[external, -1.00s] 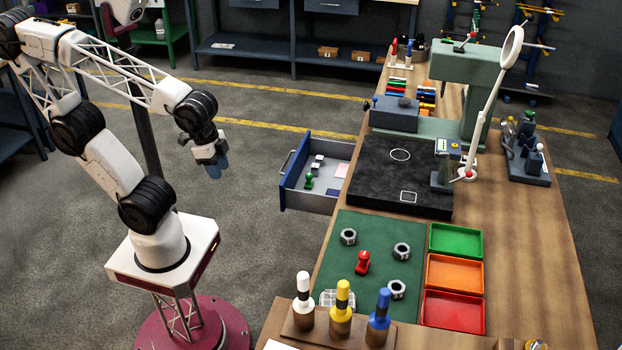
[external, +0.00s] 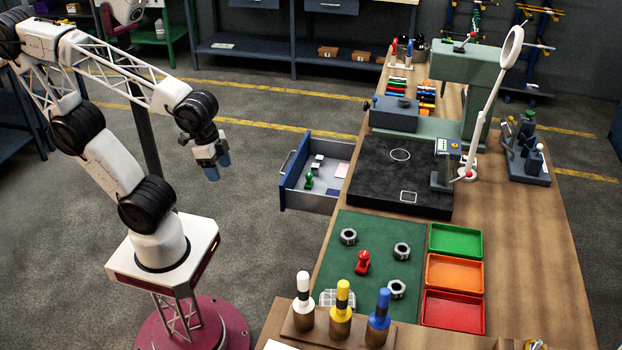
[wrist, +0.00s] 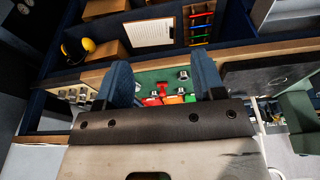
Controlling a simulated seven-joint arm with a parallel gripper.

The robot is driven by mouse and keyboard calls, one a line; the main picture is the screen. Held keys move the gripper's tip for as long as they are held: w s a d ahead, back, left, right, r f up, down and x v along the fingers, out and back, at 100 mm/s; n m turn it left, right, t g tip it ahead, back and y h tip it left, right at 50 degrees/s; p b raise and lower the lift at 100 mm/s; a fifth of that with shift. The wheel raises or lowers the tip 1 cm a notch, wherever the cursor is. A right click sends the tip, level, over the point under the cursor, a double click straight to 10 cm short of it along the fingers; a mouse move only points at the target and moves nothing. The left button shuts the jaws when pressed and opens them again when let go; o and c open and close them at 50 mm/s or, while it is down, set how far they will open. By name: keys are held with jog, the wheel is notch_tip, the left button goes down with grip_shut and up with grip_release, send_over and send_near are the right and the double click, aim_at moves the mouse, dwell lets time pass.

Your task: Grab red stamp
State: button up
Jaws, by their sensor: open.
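The red stamp (external: 363,262) stands on the green mat (external: 348,225) on the workbench, between several grey metal nuts. It also shows small in the wrist view (wrist: 162,92), between my fingers in the picture but far beyond them. My gripper (external: 217,165) hangs in the air left of the bench, well apart from the stamp. It is open and empty, and its two blue fingers show spread in the wrist view (wrist: 163,85).
Green, orange (external: 454,272) and red trays stand right of the mat. White, yellow (external: 342,308) and blue-topped handles stand in a wooden rack at the near edge. An open drawer (external: 308,200) holding a green stamp juts out left of the bench. A black plate (external: 400,178) lies behind the mat.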

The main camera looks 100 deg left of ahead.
jog(key=w+a+f+m+g+y, duration=0.15)
jog(key=w+m+y, duration=0.35)
jog(key=w, duration=0.5)
jog(key=m+t+y, duration=0.6)
jog(key=m+t, duration=0.1)
jog(key=m, duration=1.2)
send_near(368, 255)
jog(key=a+f, duration=0.1)
jog(key=w+a+f, duration=0.1)
jog(key=a, duration=0.1)
jog(key=shift+a+f, duration=0.1)
jog(key=shift+f, duration=0.15)
jog(key=shift+w+a, duration=0.1)
jog(key=shift+x, duration=1.15)
jog(key=shift+a, duration=0.1)
jog(key=shift+x, duration=2.6)
